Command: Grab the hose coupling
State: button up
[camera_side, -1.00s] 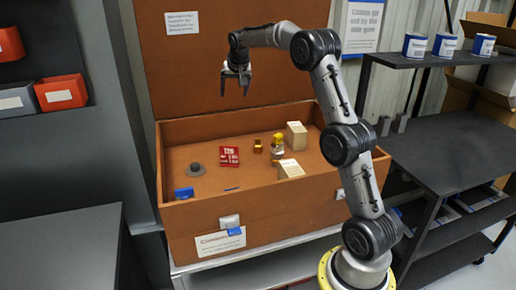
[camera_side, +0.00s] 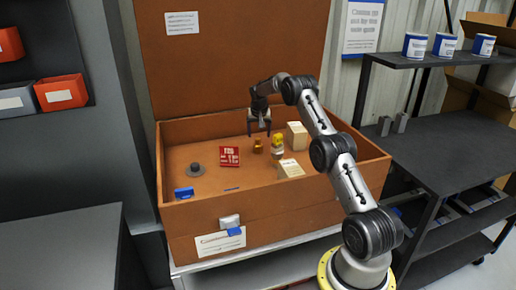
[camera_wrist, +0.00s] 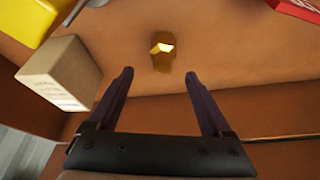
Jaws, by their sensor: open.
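The hose coupling looks to be the small brass piece (camera_side: 258,145) on the floor of the open brown chest (camera_side: 330,195), between a red packet and a yellow-topped bottle. In the wrist view the brass piece (camera_wrist: 163,51) stands ahead of the fingertips, roughly centred between them and apart from both. My gripper (camera_side: 259,132) hangs pointing down just above the brass piece. In the wrist view its two dark fingers (camera_wrist: 158,74) are spread with nothing between them.
Close by are the red packet (camera_side: 229,156), the yellow-topped bottle (camera_side: 277,147) and two pale boxes (camera_side: 297,135) (camera_side: 290,169). A grey round part (camera_side: 196,169) and a blue item (camera_side: 184,193) lie at the left.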

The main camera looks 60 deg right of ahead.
aim_at(258, 139)
jog(key=shift+a+x, duration=0.1)
jog(key=shift+x, duration=1.25)
jog(key=shift+a+x, duration=0.15)
jog(key=shift+x, duration=1.25)
jog(key=shift+w, duration=0.15)
grip_shut()
